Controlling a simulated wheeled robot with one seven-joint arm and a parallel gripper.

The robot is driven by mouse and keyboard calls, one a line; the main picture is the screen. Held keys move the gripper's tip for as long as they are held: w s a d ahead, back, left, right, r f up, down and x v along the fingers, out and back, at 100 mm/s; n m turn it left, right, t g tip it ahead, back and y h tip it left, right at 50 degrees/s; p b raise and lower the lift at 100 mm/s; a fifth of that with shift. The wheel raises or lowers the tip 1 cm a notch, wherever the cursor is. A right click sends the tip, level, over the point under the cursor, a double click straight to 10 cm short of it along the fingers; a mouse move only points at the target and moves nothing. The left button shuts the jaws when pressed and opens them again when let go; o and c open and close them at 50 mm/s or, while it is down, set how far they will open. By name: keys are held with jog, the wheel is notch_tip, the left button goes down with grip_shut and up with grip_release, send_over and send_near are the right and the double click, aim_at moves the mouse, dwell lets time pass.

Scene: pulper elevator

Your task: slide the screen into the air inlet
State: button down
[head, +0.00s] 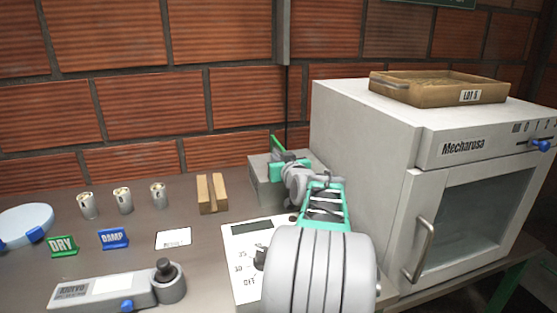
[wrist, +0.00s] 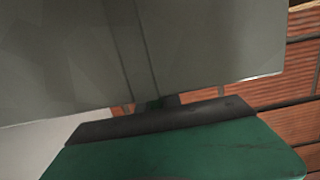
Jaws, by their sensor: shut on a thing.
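My gripper (head: 284,162), with green fingers, is at the grey box (head: 262,187) beside the white oven, at its top right. It is shut on a thin piece that I take to be the screen, mostly hidden by the fingers and wrist. In the wrist view a green finger with a dark pad (wrist: 150,123) fills the bottom. A small dark piece (wrist: 158,102) shows at the pad's edge. Above it is a flat grey surface (wrist: 210,45) with a vertical strip; I cannot tell whether this is the screen or a housing. No air inlet opening can be made out.
The white oven (head: 370,130), with a tray marked LOT 6 (head: 430,92) on top, stands close on the right. A brick wall stands behind.

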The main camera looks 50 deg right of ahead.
jog(key=shift+f+b, duration=0.3)
jog(key=shift+f, duration=0.1)
jog(key=shift+f, duration=0.1)
jog(key=c, duration=1.5)
grip_release()
jog(key=shift+s+f, duration=0.1)
jog(key=shift+o, duration=0.2)
jog(key=shift+a+f, duration=0.15)
jog(key=shift+f, duration=0.05)
jog(key=r, duration=0.3)
jog(key=shift+w+r+p, duration=0.1)
jog(key=shift+w+p, duration=0.1)
jog(key=shift+p, duration=0.2)
jog(key=s+a+r+p, duration=0.1)
jog(key=s+a+r, duration=0.7)
jog(key=s+r, duration=0.3)
jog(key=shift+a, duration=0.3)
